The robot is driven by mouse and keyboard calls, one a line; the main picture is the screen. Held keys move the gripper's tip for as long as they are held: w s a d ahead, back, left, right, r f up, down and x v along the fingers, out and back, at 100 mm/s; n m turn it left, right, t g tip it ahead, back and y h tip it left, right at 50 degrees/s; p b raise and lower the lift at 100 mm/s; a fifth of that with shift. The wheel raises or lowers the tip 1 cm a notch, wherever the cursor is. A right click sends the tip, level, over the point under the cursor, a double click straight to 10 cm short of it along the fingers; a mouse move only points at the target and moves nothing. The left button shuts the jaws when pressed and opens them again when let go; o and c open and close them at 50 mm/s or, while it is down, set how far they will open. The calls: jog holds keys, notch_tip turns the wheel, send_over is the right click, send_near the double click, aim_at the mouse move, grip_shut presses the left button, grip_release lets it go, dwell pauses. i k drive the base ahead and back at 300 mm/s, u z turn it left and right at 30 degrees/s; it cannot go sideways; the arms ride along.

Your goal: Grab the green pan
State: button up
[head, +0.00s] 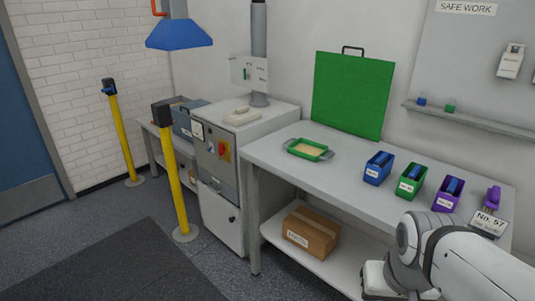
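The green pan (308,149) is a shallow tray with a green rim, small end handles and a tan inside. It lies on the left part of the grey workbench (263,154), near its front edge. My arm shows at the lower right, in front of the bench's right end and well apart from the pan. The fingers of my gripper cannot be made out in the head view.
A large green board (350,97) with a handle leans against the wall behind the bench. Blue (378,168), green (411,181) and purple (447,194) bins stand right of the pan. A cardboard box (312,232) is on the lower shelf. Yellow posts (175,175) stand left.

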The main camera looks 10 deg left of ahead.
aim_at(312, 152)
jog(key=u, duration=0.15)
jog(key=i, duration=0.9)
jog(key=z, duration=3.05)
jog(key=k, duration=1.55)
jog(key=u, duration=0.65)
